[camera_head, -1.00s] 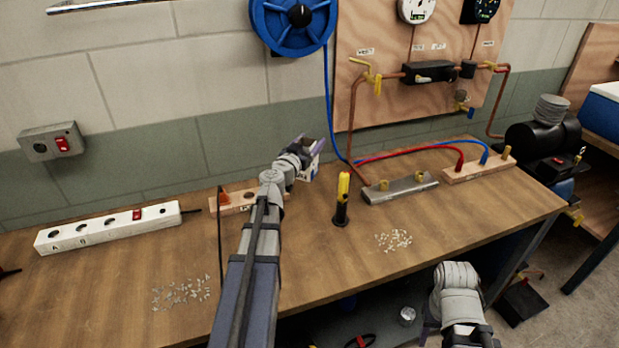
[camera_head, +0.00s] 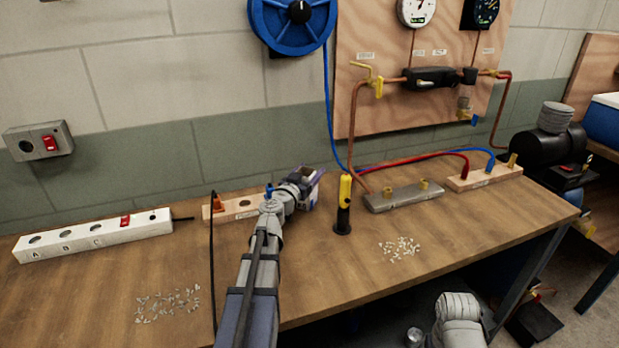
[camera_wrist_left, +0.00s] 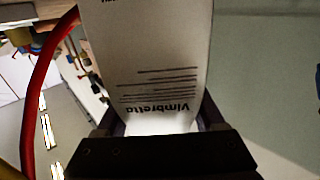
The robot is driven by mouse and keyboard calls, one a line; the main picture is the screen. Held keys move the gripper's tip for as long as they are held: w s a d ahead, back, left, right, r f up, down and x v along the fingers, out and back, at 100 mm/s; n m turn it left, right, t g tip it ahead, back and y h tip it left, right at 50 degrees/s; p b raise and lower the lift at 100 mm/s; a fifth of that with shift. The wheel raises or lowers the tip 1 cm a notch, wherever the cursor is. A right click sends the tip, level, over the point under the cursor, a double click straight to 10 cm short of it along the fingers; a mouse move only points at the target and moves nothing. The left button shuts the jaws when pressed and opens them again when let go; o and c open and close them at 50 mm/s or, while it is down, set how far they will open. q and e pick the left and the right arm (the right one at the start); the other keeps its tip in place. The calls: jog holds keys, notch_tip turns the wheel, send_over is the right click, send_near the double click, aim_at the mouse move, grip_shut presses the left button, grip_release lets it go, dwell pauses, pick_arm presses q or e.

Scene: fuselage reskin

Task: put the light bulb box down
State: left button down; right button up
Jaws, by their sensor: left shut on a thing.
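My left gripper (camera_head: 314,180) is shut on the light bulb box (camera_head: 304,198), near the back of the wooden bench. In the head view the box is small and mostly hidden by the gripper and wrist. In the left wrist view the box (camera_wrist_left: 155,55) is white with dark printed text and sits between the dark jaws. I cannot tell whether its bottom touches the bench. Only part of my right arm shows at the bottom right; its gripper is out of view.
A yellow and black torch (camera_head: 344,205) stands just right of my left gripper. A wooden socket block (camera_head: 232,212) and a white power strip (camera_head: 95,236) lie to the left. A metal block (camera_head: 404,197) is further right. Small pale bits (camera_head: 168,304) lie on the bench.

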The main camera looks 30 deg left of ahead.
pick_arm(q)
jog(key=shift+r, duration=0.1)
grip_release()
dwell(0.4)
